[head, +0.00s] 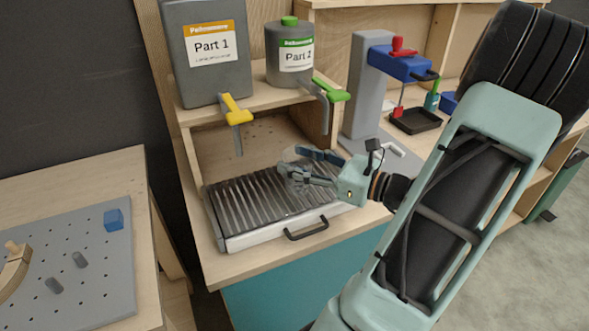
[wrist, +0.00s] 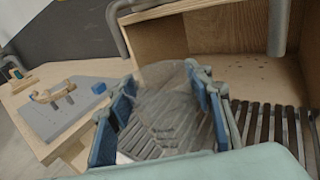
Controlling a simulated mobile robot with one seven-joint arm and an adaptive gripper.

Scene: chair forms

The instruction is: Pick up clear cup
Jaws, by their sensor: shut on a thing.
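The clear cup (wrist: 165,100) is a see-through vessel between the blue-padded fingers in the wrist view. My gripper (wrist: 162,118) is shut on it, with one finger on each side. In the head view my gripper (head: 300,170) is over the slatted metal tray, and the cup (head: 292,155) shows only faintly there. The slats show through the cup. I cannot tell whether its base touches the slats.
The slatted tray (head: 232,243) has a black front handle (head: 306,229). Above it hang a yellow-handled tap (head: 236,109) and a green-handled tap (head: 330,90), under the Part 1 container (head: 207,75) and Part 2 container (head: 291,75). A grey pegboard (head: 95,285) lies left.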

